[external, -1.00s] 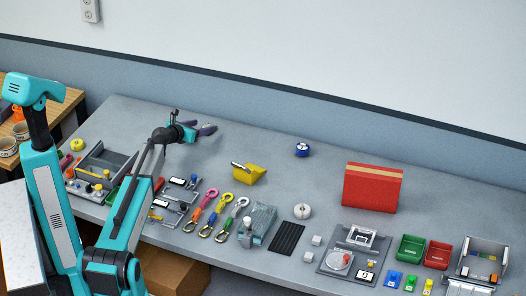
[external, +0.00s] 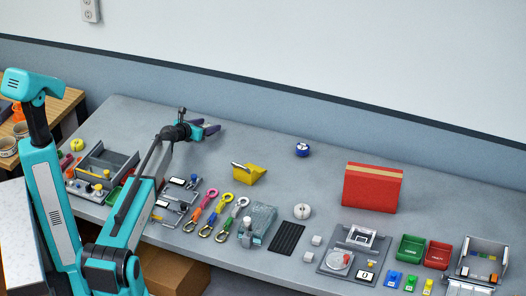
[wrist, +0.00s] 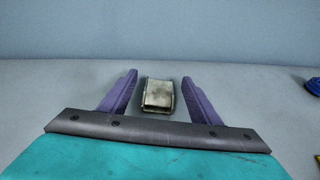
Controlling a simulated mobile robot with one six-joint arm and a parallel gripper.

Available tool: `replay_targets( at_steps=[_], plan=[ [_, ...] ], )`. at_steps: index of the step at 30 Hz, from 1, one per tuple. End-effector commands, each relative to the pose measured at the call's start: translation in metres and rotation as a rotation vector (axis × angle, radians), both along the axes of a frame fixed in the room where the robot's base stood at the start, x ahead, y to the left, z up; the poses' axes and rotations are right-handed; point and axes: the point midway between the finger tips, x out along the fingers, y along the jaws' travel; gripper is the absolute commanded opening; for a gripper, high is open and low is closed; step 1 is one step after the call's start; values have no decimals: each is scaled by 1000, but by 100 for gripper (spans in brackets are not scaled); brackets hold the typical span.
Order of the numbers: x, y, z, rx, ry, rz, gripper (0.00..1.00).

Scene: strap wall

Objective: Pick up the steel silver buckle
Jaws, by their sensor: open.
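My gripper (wrist: 160,88) is open, with one finger on each side of the buckle and a gap on both sides. In the external view my gripper (external: 212,129) is over the back left part of the table, its fingers pointing right. I cannot make out the buckle in the external view.
A blue roll (external: 303,150) and a yellow scoop-like piece (external: 249,174) are to the right of my gripper. A grey bin (external: 107,160) stands at the left. Colored straps with hooks (external: 221,215) lie near the front edge. The table behind the gripper is clear.

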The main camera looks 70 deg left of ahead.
Motion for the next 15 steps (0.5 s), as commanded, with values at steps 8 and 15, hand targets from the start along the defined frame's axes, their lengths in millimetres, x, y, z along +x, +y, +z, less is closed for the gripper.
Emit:
replay_targets(
  at_steps=[8,15],
  plan=[
    [0,0,0,0,0,0,57],
    [0,0,0,0,0,0,54]
  ],
)
